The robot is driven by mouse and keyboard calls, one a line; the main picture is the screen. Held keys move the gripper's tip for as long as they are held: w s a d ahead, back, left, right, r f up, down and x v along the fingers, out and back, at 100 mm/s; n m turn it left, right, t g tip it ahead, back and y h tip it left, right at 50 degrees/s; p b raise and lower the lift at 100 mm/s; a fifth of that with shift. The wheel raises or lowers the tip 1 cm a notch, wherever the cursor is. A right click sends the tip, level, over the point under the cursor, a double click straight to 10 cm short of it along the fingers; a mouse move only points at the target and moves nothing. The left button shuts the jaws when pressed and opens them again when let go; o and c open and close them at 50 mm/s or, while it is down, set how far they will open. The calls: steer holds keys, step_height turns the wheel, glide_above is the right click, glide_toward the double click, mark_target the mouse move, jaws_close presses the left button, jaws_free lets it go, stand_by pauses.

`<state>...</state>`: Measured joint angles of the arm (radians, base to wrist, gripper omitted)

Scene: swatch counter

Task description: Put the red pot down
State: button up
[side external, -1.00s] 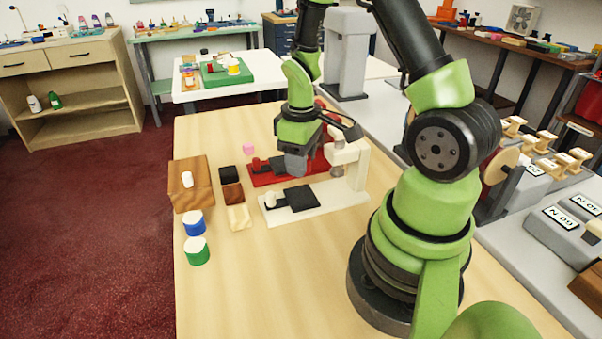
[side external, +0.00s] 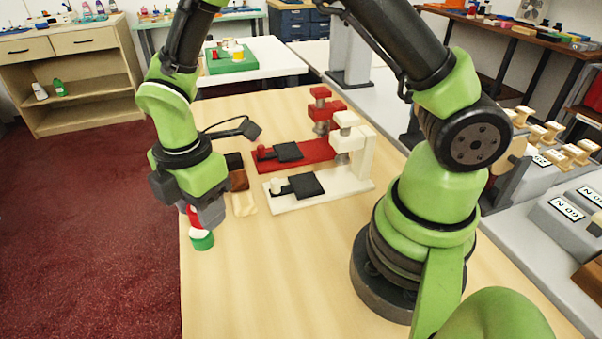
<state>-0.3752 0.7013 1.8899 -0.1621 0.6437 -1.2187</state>
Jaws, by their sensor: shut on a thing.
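My gripper (side external: 203,217) is at the left edge of the wooden table, pointing down. It is shut on the red pot (side external: 194,216), of which only a small red part shows between the jaws. The green pot (side external: 202,242), with a white top, stands on the table just in front of and below the red pot. I cannot tell whether the two touch, or whether the red pot rests on anything. The blue pot and the brown wooden block are hidden behind my gripper and arm.
A dark swatch (side external: 234,161), a brown one (side external: 239,180) and a pale one (side external: 243,203) lie right of my gripper. A red press (side external: 320,150) and a cream press (side external: 345,184) stand beyond them. The front of the table is clear.

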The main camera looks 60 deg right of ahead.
mark_target(210, 274)
steer(key=shift+n, duration=0.8)
steer(key=a+f, duration=0.1)
steer(key=f, duration=0.2)
steer(key=a+f, duration=0.1)
steer(key=f, duration=0.6)
steer(key=shift+s+a+f, duration=0.1)
steer(key=shift+s+a, duration=0.2)
steer(key=shift+a, duration=0.1)
steer(key=o, duration=0.9)
steer(key=shift+f, duration=0.15)
